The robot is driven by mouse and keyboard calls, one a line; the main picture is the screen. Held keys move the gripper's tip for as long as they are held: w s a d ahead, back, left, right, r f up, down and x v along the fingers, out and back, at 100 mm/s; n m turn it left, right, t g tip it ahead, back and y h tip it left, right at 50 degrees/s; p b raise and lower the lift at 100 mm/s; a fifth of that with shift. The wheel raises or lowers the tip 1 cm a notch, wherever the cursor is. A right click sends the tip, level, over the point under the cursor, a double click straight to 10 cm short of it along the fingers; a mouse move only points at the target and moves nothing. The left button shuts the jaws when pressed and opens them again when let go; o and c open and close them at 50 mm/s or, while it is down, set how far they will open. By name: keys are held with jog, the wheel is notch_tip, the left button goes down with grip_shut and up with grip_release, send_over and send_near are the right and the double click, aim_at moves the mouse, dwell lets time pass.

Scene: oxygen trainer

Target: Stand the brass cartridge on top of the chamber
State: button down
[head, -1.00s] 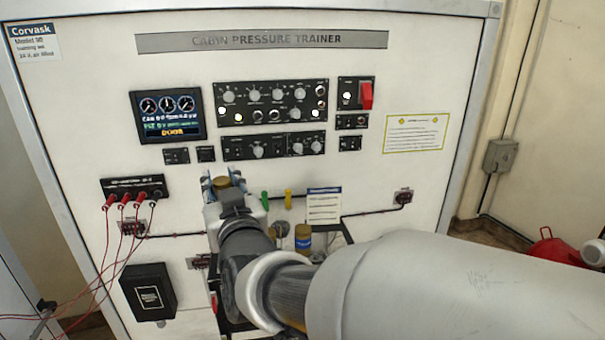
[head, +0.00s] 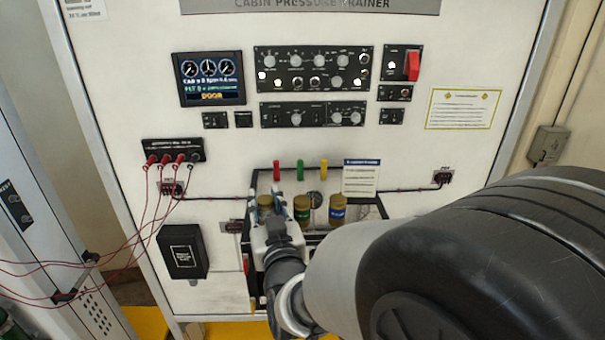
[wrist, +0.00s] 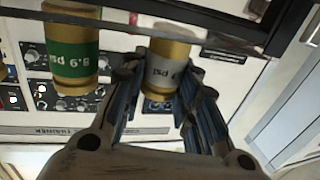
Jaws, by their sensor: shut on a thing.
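A brass cartridge with a grey label (wrist: 172,52) is between the fingers of my gripper (wrist: 160,88) in the wrist view, which is upside down. My gripper is shut on it. In the head view the held cartridge (head: 265,201) shows just above my gripper (head: 271,222), at the left of a row. A green-labelled cartridge (head: 302,208) and a blue-labelled one (head: 338,211) stand to its right. The green one also shows in the wrist view (wrist: 72,55), apart from my fingers. I cannot identify the chamber for certain or tell if the held cartridge touches anything below.
Red, green and yellow handles (head: 300,169) are behind the row. A white notice card (head: 361,178) is to the right. Red leads (head: 152,215) hang at the left, above a black box (head: 182,250). A dark edge (wrist: 200,18) crosses near the cartridges' bases.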

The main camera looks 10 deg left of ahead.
jog(key=shift+f, duration=0.15)
jog(key=c, duration=1.2)
grip_release()
jog(key=shift+c, duration=0.2)
